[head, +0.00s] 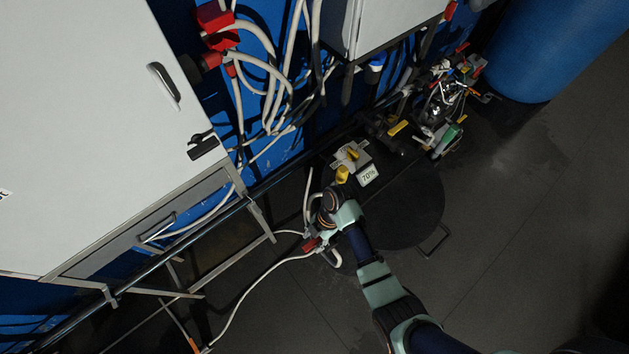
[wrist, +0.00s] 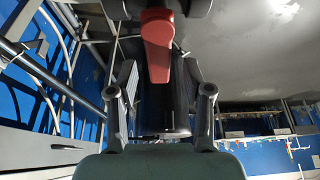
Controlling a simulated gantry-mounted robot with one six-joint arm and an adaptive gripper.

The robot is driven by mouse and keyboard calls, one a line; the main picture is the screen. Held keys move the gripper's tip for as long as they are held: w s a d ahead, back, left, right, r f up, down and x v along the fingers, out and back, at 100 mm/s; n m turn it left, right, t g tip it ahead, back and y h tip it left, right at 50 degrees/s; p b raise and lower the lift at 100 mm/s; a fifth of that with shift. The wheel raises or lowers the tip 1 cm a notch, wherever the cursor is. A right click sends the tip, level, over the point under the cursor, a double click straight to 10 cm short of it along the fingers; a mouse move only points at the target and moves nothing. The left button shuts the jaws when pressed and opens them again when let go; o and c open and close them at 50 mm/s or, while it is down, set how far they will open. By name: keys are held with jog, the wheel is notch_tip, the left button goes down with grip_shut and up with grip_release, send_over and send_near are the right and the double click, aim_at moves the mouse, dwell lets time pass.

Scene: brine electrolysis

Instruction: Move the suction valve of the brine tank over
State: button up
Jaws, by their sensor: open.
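A red lever handle (wrist: 158,45) shows at the top middle of the wrist view, pointing down towards my gripper. My gripper (wrist: 160,85) is open, with one finger on each side of the line of the handle. The handle's lower end lies between the fingertips in the picture; I see no contact, and I cannot tell the depth. In the head view a small red part (head: 312,245) shows beside my gripper (head: 318,238), mostly hidden by my wrist. The dark round tank (head: 415,205) lies just right of it.
A white "70%" label (head: 368,175) and a yellow handle (head: 342,174) are on top of the tank. White hoses (head: 240,300) run along the floor at left. A large white cabinet (head: 90,120) fills the left. Grey floor (head: 530,240) is free at right.

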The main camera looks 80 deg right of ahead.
jog(key=v, duration=0.7)
jog(key=shift+d+r, duration=0.1)
jog(key=shift+r, duration=0.15)
